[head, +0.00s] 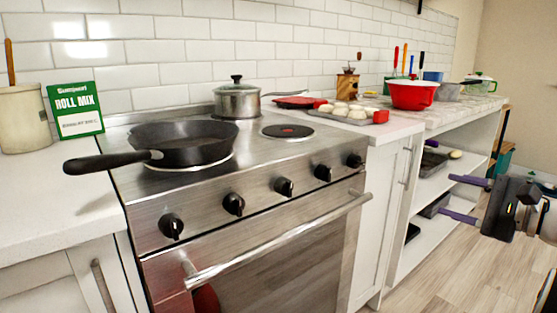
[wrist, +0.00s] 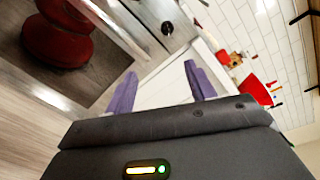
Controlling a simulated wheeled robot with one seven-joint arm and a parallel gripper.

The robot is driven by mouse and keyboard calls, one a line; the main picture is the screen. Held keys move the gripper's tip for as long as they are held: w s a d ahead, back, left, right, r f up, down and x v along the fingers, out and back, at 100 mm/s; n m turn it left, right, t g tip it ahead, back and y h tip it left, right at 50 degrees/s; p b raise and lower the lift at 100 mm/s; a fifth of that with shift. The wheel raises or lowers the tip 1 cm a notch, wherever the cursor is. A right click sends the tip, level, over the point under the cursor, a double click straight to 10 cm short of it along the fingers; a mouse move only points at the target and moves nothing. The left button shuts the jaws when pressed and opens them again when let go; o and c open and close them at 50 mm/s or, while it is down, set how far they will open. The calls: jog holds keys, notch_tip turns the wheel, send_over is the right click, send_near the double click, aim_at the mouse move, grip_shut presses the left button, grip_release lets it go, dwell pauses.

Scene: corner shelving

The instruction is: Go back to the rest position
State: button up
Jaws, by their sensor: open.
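My gripper (head: 452,195) is at the right of the head view, in front of the open shelves, with its two purple fingers pointing left. The fingers are apart and nothing shows between them. In the wrist view my gripper (wrist: 160,90) also has its purple fingers spread, with a white cabinet face behind them. The fingers look clear of the shelves, though the exact gap cannot be told.
A stove (head: 255,185) holds a black frying pan (head: 185,143) and a steel pot (head: 237,101). A tray of pale pieces (head: 345,113) and a red bowl (head: 412,95) stand on the counter. Open shelves (head: 430,200) hold dark pans. Wooden floor (head: 440,275) is free in front.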

jog(key=s+a+f+n+g+h, duration=0.1)
jog(key=s+a+f+n+g, duration=0.25)
jog(key=a, duration=0.55)
jog(key=s+a+f+n+g+h, duration=0.25)
jog(key=s+a+f, duration=0.2)
jog(key=a, duration=0.35)
jog(key=s+a+f+n+g+h, duration=0.1)
jog(key=s+a+f+n+h, duration=0.2)
jog(key=s+f+n+h, duration=0.4)
jog(key=shift+s+a+f+n, duration=0.2)
jog(key=shift+s+f+n, duration=1.15)
jog(key=shift+s, duration=1.25)
jog(key=shift+r+n+h, duration=0.25)
